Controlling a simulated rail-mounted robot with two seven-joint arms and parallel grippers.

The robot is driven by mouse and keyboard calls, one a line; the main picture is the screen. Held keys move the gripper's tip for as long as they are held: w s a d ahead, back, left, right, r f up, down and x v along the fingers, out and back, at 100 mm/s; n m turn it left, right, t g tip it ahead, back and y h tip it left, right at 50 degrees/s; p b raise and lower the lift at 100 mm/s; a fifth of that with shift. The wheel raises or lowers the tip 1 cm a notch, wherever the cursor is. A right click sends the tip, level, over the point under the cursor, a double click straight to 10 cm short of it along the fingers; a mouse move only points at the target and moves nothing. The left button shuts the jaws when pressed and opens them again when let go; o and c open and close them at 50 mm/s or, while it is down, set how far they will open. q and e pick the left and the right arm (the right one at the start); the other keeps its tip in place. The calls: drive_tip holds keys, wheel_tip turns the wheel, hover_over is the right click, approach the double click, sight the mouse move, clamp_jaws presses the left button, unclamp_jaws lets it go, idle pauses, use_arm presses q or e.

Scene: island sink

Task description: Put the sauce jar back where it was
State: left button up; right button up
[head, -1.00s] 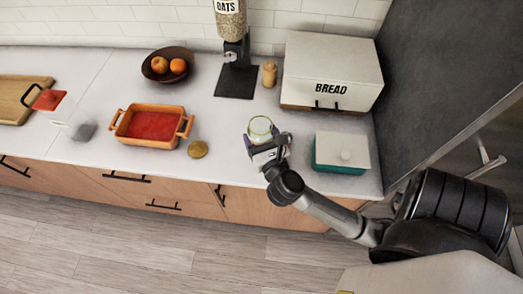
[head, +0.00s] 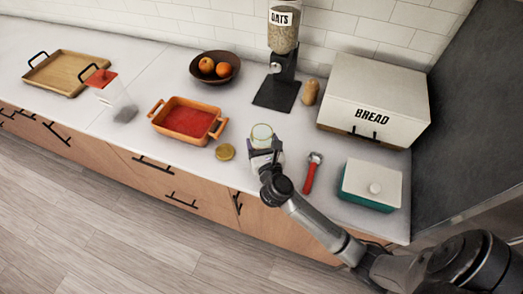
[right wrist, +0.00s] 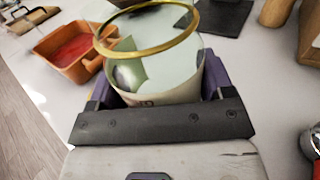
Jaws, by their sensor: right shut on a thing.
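The sauce jar (head: 262,134) is clear glass with a gold rim and no lid on. It looks empty and upright in the head view, between a gold lid (head: 225,152) and a red-handled tool (head: 312,173). My right gripper (head: 265,152) is shut around the jar from the front. In the right wrist view the open jar (right wrist: 155,70) sits between the purple-padded fingers (right wrist: 155,92). I cannot tell whether its base touches the counter. My left gripper is not in view.
An orange baking dish (head: 158,122) of red sauce (head: 188,121) is left of the lid. Behind stand a fruit bowl (head: 228,78), oats dispenser (head: 283,45), shaker (head: 310,92) and bread box (head: 375,95). A teal butter dish (head: 368,200) is right. A red-lidded container (head: 112,93) and wooden tray (head: 58,78) are left.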

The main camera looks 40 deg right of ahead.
drive_tip(key=shift+w+f, duration=0.15)
drive_tip(key=shift+f, duration=0.3)
wheel_tip(320, 180, down, 2)
drive_tip(key=shift+f+b, duration=0.15)
drive_tip(key=shift+b, duration=0.45)
drive_tip(key=shift+f, duration=0.5)
drive_tip(key=shift+f, duration=0.2)
drive_tip(key=o, duration=1.2)
drive_tip(key=shift+c, duration=0.2)
